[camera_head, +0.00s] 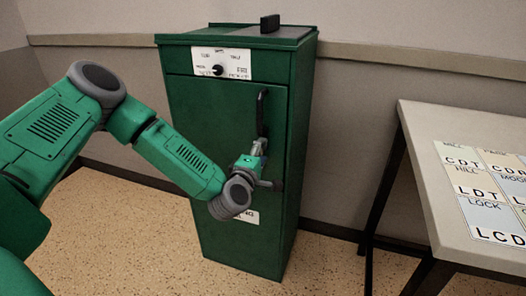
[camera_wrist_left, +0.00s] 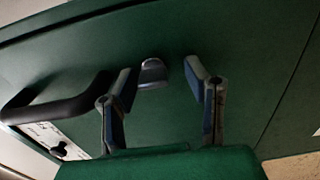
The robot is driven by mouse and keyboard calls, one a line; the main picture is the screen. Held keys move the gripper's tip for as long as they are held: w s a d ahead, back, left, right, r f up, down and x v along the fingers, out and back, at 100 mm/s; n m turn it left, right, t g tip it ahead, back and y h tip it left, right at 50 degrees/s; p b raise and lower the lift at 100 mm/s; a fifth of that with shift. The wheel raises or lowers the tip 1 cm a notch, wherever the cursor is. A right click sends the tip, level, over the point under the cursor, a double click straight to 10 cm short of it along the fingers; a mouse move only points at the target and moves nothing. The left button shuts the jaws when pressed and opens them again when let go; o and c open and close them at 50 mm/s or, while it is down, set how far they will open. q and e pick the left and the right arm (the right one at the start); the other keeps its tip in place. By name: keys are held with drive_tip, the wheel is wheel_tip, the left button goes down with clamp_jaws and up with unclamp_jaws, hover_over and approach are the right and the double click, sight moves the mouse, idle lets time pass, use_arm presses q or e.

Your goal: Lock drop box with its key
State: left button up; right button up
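The green drop box (camera_head: 230,120) stands upright against the wall in the head view, with its door shut. A black bar handle (camera_head: 262,112) runs vertically on its front and shows at the left in the left wrist view (camera_wrist_left: 55,100). My left gripper (camera_head: 260,148) is at the front, just below the handle. In the left wrist view its two fingers (camera_wrist_left: 160,74) are apart. A small silver rounded piece (camera_wrist_left: 153,73) on the green front shows between the fingertips, closer to the left finger. I cannot tell whether it is the lock or the key. My right gripper is not in view.
A white panel with a black knob (camera_head: 218,70) is at the box's top front. A white label (camera_head: 246,217) is low on the front, partly behind my wrist. A table (camera_head: 425,165) with lettered sheets (camera_head: 485,188) stands at the right. The speckled floor between is clear.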

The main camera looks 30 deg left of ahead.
use_arm(q)
drive_tip(key=shift+r, duration=0.1)
drive_tip(key=v, duration=1.1)
drive_tip(key=shift+s+f, duration=0.2)
drive_tip(key=shift+s, duration=0.2)
